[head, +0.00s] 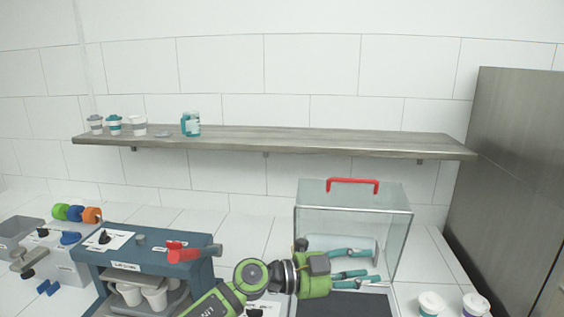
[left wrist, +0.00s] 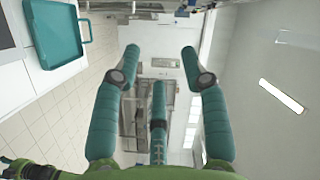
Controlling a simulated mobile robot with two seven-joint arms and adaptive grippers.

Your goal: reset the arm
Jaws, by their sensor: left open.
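My left gripper (head: 372,265) has a green wrist and teal fingers. In the head view it reaches in from the bottom centre, its fingers pointing right across the glass case with the red handle (head: 353,182). I cannot tell whether the fingers touch the glass. In the left wrist view the gripper (left wrist: 160,52) has its teal fingers spread apart with nothing between them. My right gripper is in neither view.
A blue machine (head: 140,248) with a red lever (head: 186,252) holds white cups. Lidded cups (head: 430,303) stand lower right, beside a dark mat (head: 350,303). A shelf (head: 300,139) carries cups and a teal jar (head: 190,124). A metal cabinet (head: 515,180) stands right.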

